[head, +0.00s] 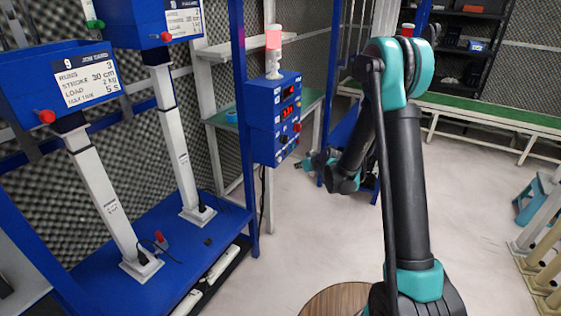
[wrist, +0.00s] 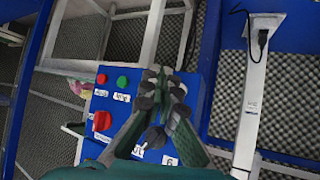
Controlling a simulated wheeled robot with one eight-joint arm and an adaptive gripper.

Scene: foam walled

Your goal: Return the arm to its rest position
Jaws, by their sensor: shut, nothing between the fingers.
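My arm rises in the right half of the head view, bends at a teal elbow and reaches down and away. My gripper (head: 303,165) is small there, in front of and below the blue control box (head: 272,120), and its fingers are hard to make out. In the wrist view my gripper (wrist: 166,82) shows dark fingers drawn together with nothing between them. Behind them is the control box (wrist: 199,92), with a green button (wrist: 123,82), a smaller red button (wrist: 102,79) and a large red knob (wrist: 102,121). The fingers cover part of its panel.
A red-lit beacon (head: 273,42) tops the control box. A blue test stand (head: 205,232) with white columns fills the left. A green-topped bench (head: 480,112) and dark shelves (head: 465,45) stand behind. A blue step stool (head: 533,197) is at right. Pale floor (head: 465,200) is open between.

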